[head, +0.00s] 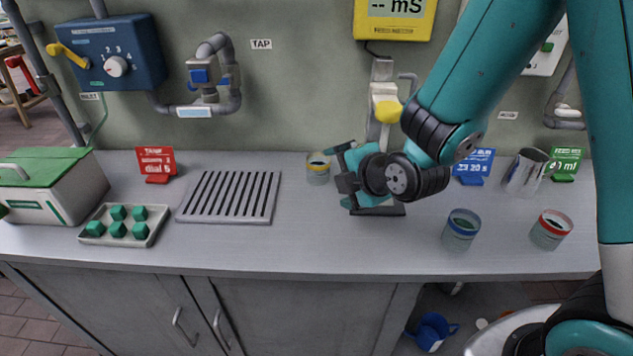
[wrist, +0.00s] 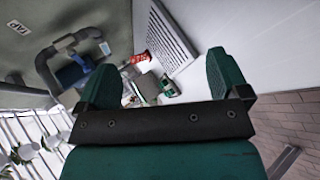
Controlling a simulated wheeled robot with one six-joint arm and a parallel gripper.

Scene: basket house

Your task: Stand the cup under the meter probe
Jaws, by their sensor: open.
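The meter (head: 396,18) is a yellow box on the wall reading "-- mS". My gripper (head: 342,176) is open and empty in front of the stand, fingers pointing left. A small yellow-rimmed cup (head: 318,170) stands upright just left of the fingers, apart from them. A blue-rimmed cup (head: 461,231) and a red-rimmed cup (head: 551,230) stand at the right. In the wrist view my open fingers (wrist: 162,72) show no cup between them.
A metal beaker (head: 523,171) stands near blue (head: 474,166) and green (head: 565,163) cards. Left are a slotted drain grate (head: 229,197), red card (head: 156,164), tray of green pieces (head: 97,237) and green-lidded box (head: 55,190). The front middle counter is clear.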

